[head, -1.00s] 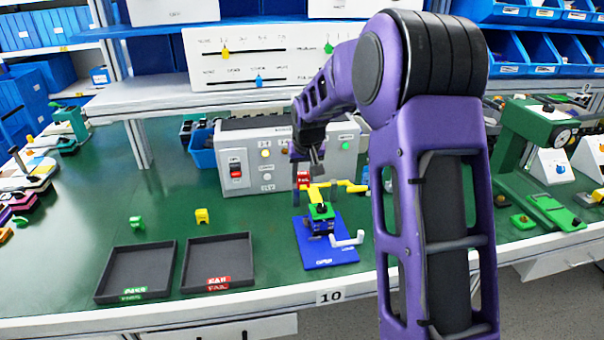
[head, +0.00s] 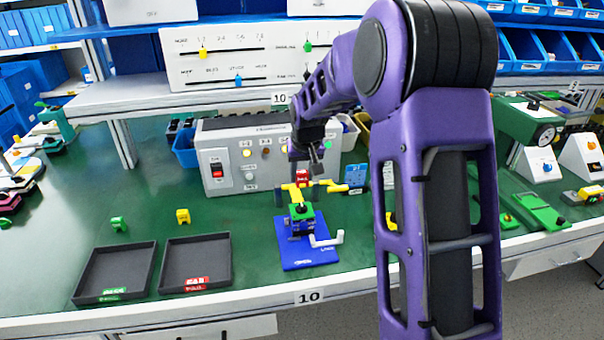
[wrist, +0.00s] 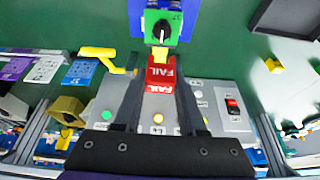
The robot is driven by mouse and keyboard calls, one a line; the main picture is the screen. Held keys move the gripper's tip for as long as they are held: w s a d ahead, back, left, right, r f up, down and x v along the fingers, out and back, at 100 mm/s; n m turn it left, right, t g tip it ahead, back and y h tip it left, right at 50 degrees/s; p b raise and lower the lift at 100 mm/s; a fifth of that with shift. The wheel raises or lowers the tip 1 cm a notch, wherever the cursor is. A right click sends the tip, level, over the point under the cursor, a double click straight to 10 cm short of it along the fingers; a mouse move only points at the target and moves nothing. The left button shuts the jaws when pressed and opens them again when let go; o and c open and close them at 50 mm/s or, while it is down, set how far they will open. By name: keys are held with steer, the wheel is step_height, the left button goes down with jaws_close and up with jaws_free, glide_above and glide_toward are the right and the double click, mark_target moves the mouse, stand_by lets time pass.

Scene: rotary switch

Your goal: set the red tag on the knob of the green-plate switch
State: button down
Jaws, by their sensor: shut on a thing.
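My gripper (wrist: 160,105) is shut on the red tag (wrist: 161,75), which reads FAIL. In the head view the red tag (head: 302,177) shows below my gripper (head: 304,168), behind and above the green-plate switch (head: 301,212). The switch sits on a blue base (head: 305,255). In the wrist view the green plate (wrist: 148,44) and its black knob (wrist: 161,30) are just beyond the tag, in line with it. A gap shows between tag and knob. A yellow part (wrist: 159,53) lies between them in that view.
A yellow lever (wrist: 103,55) is beside the tag. A white lever (head: 327,240) sticks out from the blue base. Two dark trays (head: 154,272) (head: 231,262) stand to the left. A grey control box (head: 215,155) stands behind.

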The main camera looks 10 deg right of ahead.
mark_target(302, 206)
steer(key=shift+f+b, duration=2.05)
steer(key=shift+f, duration=0.85)
steer(key=shift+f+b, duration=0.9)
steer(key=shift+f, duration=0.3)
steer(key=shift+c, duration=2)
jaws_free()
steer(key=shift+r, duration=0.1)
steer(key=p+v, duration=0.2)
steer(key=v, duration=1.5)
steer(key=shift+r, duration=0.15)
steer(key=shift+s, duration=0.1)
